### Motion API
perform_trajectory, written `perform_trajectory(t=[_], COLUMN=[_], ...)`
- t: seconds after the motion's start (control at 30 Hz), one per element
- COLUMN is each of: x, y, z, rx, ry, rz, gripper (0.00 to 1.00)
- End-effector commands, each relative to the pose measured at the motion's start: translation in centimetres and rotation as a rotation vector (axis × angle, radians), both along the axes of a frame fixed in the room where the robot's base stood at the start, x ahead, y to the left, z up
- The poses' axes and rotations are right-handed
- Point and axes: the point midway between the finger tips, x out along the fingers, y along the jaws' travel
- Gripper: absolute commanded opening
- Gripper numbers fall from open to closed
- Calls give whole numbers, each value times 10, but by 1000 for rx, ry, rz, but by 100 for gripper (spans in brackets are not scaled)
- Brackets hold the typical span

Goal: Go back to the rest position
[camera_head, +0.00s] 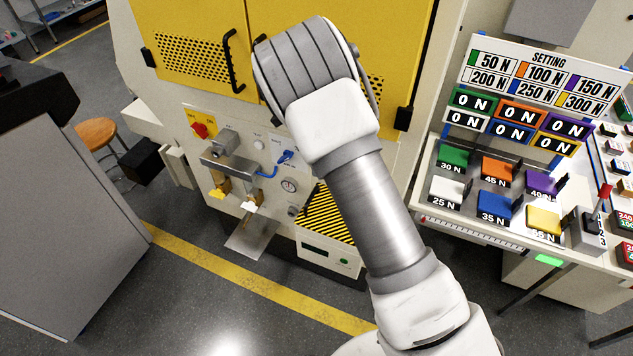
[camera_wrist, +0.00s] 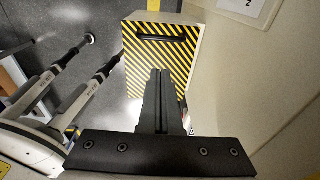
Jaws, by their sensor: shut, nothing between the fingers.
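My gripper (camera_wrist: 160,73) shows in the wrist view as a black bar with two long fingers pressed together, with nothing between them. Beyond the fingertips is a box with a black and yellow striped top (camera_wrist: 157,50) and a black handle. In the head view my white and grey arm reaches up across the middle, in front of the yellow-doored machine (camera_head: 190,45). My gripper is hidden behind the arm there. The striped box (camera_head: 318,218) also shows in the head view, at the machine's foot, partly covered by the arm.
At the right, a table (camera_head: 455,232) carries several coloured blocks and a red-handled lever box (camera_head: 590,230) below a setting board (camera_head: 545,80). A grey cabinet (camera_head: 60,210) stands at the left, near a wooden stool (camera_head: 97,133). The floor with its yellow line (camera_head: 230,278) is clear in front.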

Motion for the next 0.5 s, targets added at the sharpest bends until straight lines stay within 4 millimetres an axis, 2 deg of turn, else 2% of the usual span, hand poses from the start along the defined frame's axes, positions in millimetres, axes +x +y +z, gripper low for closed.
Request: perform_trajectory(t=[0.1,0.2,0.5], x=[1,2,1], y=[4,6,5], z=[18,28,37], rx=[1,2,5], ry=[-2,-2,0], rz=[1,0,8], gripper=[0,0,0])
